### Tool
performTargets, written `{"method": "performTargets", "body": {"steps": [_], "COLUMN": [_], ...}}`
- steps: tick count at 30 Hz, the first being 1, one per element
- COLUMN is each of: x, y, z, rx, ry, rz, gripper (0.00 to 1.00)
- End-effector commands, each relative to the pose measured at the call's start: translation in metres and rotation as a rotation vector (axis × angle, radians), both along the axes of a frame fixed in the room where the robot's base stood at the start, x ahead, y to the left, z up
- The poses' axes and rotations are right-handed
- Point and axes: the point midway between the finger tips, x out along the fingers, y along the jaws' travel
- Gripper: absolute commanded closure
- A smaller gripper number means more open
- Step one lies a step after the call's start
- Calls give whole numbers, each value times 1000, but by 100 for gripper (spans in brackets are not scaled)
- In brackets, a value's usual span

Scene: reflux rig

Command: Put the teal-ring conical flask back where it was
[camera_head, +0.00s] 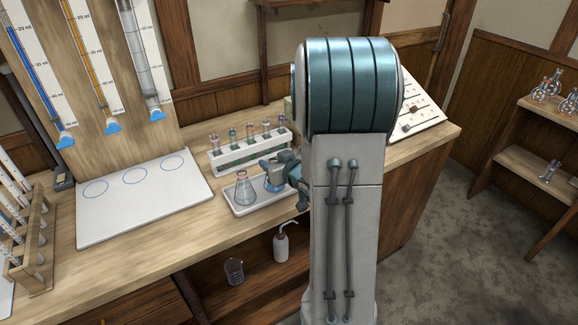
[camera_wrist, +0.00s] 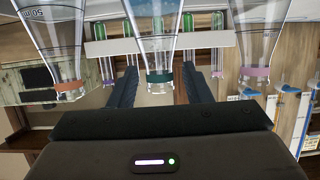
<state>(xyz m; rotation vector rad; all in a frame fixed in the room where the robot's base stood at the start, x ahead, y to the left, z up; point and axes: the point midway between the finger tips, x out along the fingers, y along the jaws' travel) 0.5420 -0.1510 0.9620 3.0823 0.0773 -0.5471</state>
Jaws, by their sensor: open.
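The teal-ring conical flask (camera_wrist: 160,76) is in the middle of the wrist view, which looks upside down. It stands between two other conical flasks, one with an orange ring (camera_wrist: 68,86) and one with a purple ring (camera_wrist: 255,72). My gripper (camera_wrist: 160,90) is open, with one finger on each side of the teal-ring flask's neck and a gap showing on both sides. In the head view my gripper (camera_head: 280,168) is over the white tray (camera_head: 238,209). One clear conical flask (camera_head: 244,190) shows at the tray's left; my arm hides the tray's right part.
A white rack (camera_head: 250,153) of stoppered tubes stands just behind the tray. A white board (camera_head: 140,205) with three blue circles lies empty to the left. A wooden tube rack (camera_head: 35,240) stands at far left. A shelf (camera_head: 540,115) with glassware is at right.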

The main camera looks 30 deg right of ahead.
Motion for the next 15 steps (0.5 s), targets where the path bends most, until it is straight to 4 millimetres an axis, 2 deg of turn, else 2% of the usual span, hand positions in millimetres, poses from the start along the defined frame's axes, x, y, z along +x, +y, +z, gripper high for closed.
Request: {"method": "performTargets", "body": {"steps": [9, 15], "x": [-56, -81], "y": [-4, -5], "z": [20, 28], "rx": [-2, -1], "ry": [-3, -3], "rz": [-5, -2], "gripper": [56, 56]}}
